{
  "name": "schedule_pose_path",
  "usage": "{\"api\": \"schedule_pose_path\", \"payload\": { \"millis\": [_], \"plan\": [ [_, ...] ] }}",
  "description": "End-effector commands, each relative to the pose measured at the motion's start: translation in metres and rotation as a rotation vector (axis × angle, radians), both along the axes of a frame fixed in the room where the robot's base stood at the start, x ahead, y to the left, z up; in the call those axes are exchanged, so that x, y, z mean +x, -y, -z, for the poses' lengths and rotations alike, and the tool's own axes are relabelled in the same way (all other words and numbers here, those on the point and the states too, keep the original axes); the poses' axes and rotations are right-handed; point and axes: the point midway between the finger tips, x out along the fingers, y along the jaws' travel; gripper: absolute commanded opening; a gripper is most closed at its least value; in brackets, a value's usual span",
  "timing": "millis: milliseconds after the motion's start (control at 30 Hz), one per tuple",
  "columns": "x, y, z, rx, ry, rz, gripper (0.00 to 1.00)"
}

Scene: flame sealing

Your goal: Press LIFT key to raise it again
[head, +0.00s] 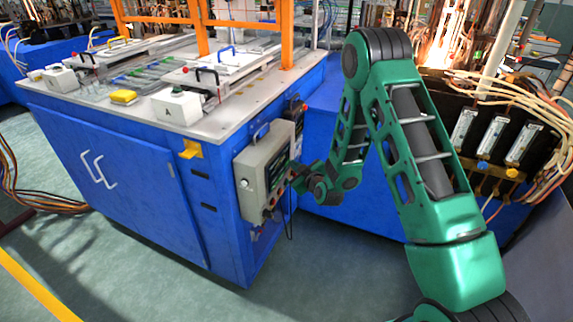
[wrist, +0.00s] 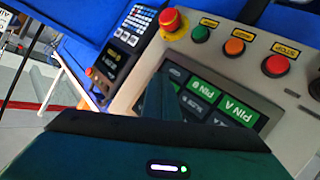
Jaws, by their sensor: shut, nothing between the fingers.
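The beige control box (head: 250,160) hangs on the end of the blue cabinet in the head view. In the wrist view, the box (wrist: 292,140) fills the right side, with a dark key panel of green and dark keys. The green keys PIN A (wrist: 238,111) and PIN B (wrist: 203,89) are readable. I cannot read a LIFT label; part of the panel is hidden behind my gripper. My gripper (wrist: 158,95) is shut and empty, its tip over the left part of the key panel. I cannot tell whether it touches a key.
A red emergency button (wrist: 172,22) and green, orange and red buttons line the box's upper edge. A second, dark control unit (wrist: 125,40) sits beside it. The blue cabinet (head: 110,170) carries a white worktop with fixtures. The floor in front is clear.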

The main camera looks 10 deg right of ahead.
Motion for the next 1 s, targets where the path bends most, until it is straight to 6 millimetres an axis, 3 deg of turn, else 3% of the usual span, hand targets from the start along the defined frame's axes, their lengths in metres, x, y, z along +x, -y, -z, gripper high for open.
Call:
{"api": "schedule_pose_path", "payload": {
  "millis": [667,1000],
  "plan": [
    [0.002,-0.004,0.000,0.000,0.000,-0.001,0.00],
    [-0.005,0.007,0.000,0.000,-0.001,0.000,0.00]
  ]
}}
